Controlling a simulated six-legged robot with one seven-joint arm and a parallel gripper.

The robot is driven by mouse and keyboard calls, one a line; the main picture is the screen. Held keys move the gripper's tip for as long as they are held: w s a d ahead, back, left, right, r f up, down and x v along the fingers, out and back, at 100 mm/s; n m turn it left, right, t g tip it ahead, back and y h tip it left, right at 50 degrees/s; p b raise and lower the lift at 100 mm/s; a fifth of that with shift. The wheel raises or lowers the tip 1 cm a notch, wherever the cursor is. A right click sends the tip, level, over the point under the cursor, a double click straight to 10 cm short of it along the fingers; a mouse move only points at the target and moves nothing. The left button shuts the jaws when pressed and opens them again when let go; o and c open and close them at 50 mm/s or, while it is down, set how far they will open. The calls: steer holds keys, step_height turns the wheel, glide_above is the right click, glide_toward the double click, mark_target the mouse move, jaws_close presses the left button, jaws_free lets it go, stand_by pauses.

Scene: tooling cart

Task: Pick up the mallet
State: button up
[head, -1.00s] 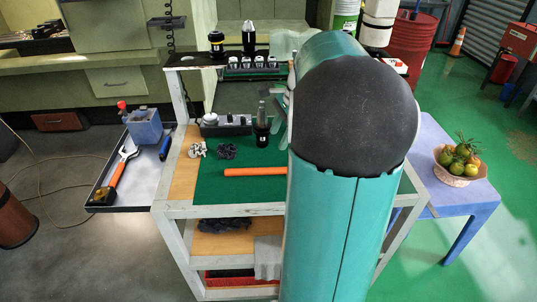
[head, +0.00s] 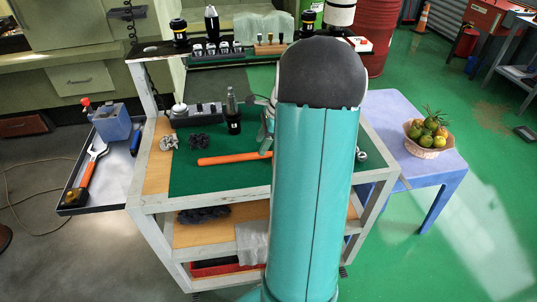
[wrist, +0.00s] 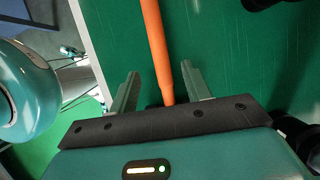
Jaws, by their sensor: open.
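The mallet's orange handle (head: 230,158) lies on the green mat (head: 195,182) on top of the cart. My arm hides its right end in the head view, and I see no mallet head. In the wrist view an orange handle (wrist: 154,40) runs from the top edge down between the two fingers of my gripper (wrist: 160,80). The fingers are apart, one on each side of the handle, with a gap on both sides. I cannot tell how high they are above the mat. In the head view my arm mostly hides my gripper.
Small metal parts (head: 169,143) lie at the mat's left. A side tray (head: 75,196) holds a wrench (head: 92,165). A purple table (head: 400,115) with a fruit basket stands right.

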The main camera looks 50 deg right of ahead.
mark_target(244, 157)
steer(key=x, duration=0.4)
steer(key=shift+f, duration=0.15)
jaws_close()
steer(key=shift+r, duration=0.2)
